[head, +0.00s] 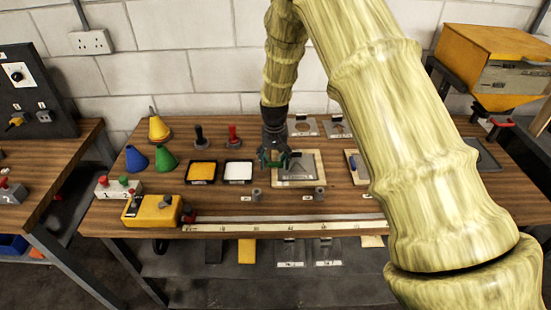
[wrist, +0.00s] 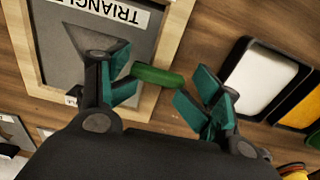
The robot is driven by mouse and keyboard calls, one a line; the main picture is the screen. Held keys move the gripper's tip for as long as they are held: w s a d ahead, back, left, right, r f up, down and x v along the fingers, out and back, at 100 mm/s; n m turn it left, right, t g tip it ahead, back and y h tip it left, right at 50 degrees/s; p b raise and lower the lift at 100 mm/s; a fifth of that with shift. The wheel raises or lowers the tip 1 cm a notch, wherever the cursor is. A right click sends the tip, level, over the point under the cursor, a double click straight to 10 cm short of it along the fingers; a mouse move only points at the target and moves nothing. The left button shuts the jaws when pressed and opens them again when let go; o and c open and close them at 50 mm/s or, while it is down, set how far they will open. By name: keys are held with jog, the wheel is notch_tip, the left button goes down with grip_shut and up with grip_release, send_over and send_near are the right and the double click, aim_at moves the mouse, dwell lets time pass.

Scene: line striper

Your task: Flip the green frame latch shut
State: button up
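The green frame latch (wrist: 158,76) is a short rounded bar in the wrist view. It juts from the side of the pale wooden frame (wrist: 172,40), with its outer end over the table. The frame holds a grey plate (wrist: 100,42) with a triangle shape and a label reading TRIANGLE. My gripper (wrist: 160,95) is open, its teal fingertips apart on either side of the latch. The left fingertip is close to the latch's frame end; I cannot tell whether it touches. In the head view my gripper (head: 274,160) is low at the left edge of the frame (head: 317,167) and hides the latch.
A white tray (head: 238,171) and a yellow tray (head: 201,172) lie left of the frame. Blue (head: 135,159), green (head: 165,160) and yellow (head: 158,128) cones stand farther left. Two small grey posts (head: 257,195) (head: 319,193) stand in front. A long ruler strip (head: 230,226) runs along the front edge.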

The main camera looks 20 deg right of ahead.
aim_at(275, 163)
jog(key=shift+o, duration=1.3)
jog(key=shift+a+f, duration=0.1)
jog(key=shift+f, duration=0.4)
jog(key=shift+w, duration=0.15)
jog(key=shift+s+d+r, duration=0.2)
jog(key=shift+r, duration=0.25)
jog(key=shift+w+r, duration=0.15)
jog(key=shift+w, duration=0.05)
jog(key=shift+r, duration=0.4)
notch_tip(275, 163, up, 11)
jog(key=shift+s, duration=0.2)
